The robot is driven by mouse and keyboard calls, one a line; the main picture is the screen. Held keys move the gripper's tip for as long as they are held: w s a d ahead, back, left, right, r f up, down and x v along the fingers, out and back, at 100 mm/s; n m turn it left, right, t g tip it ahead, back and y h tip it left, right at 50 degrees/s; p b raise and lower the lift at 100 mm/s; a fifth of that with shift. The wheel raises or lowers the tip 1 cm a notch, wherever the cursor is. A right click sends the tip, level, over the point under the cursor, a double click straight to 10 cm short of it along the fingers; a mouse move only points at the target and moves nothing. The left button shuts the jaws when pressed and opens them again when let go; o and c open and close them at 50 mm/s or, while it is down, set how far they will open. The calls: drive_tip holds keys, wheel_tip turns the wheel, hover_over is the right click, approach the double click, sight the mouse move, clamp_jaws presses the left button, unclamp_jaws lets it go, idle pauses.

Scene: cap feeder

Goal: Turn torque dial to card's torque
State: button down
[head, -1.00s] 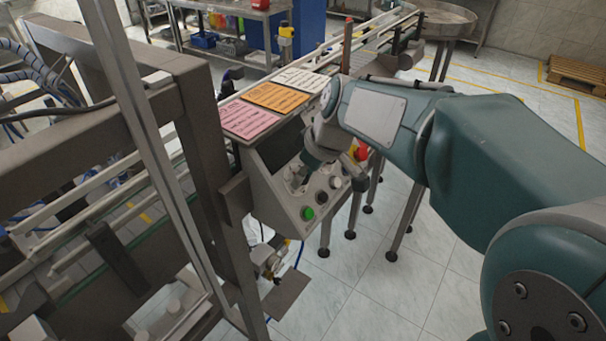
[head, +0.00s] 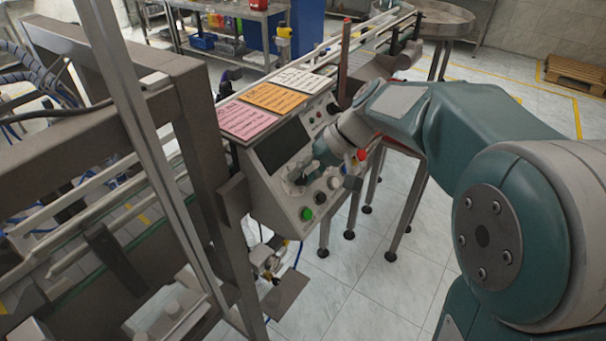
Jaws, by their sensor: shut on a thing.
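The control panel (head: 262,190) is a grey sloped box with a dark screen (head: 284,143). Pink (head: 247,121), orange (head: 274,97) and white (head: 303,80) cards lie in a row on its top, their writing too small to read. My gripper (head: 298,176) is at the panel face, left of a dark knob and below the screen. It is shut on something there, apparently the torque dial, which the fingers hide. The dial's setting cannot be read.
A green button (head: 306,214), a dark knob (head: 320,198), a pale knob (head: 334,183) and a red button (head: 361,154) sit close by my gripper. A metal frame post (head: 205,150) stands left of the panel. Open tiled floor lies to the right.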

drive_tip(key=shift+d+f+m+y, duration=0.1)
drive_tip(key=shift+f+m+y, duration=0.1)
drive_tip(key=shift+m+y, duration=0.45)
drive_tip(key=shift+m, duration=0.25)
drive_tip(key=shift+c, duration=2)
unclamp_jaws()
drive_tip(key=shift+r, duration=0.15)
drive_tip(key=v, duration=1.1)
drive_tip(key=shift+w+d+r, duration=0.2)
drive_tip(key=shift+d+r, duration=0.05)
drive_tip(key=shift+r, duration=0.05)
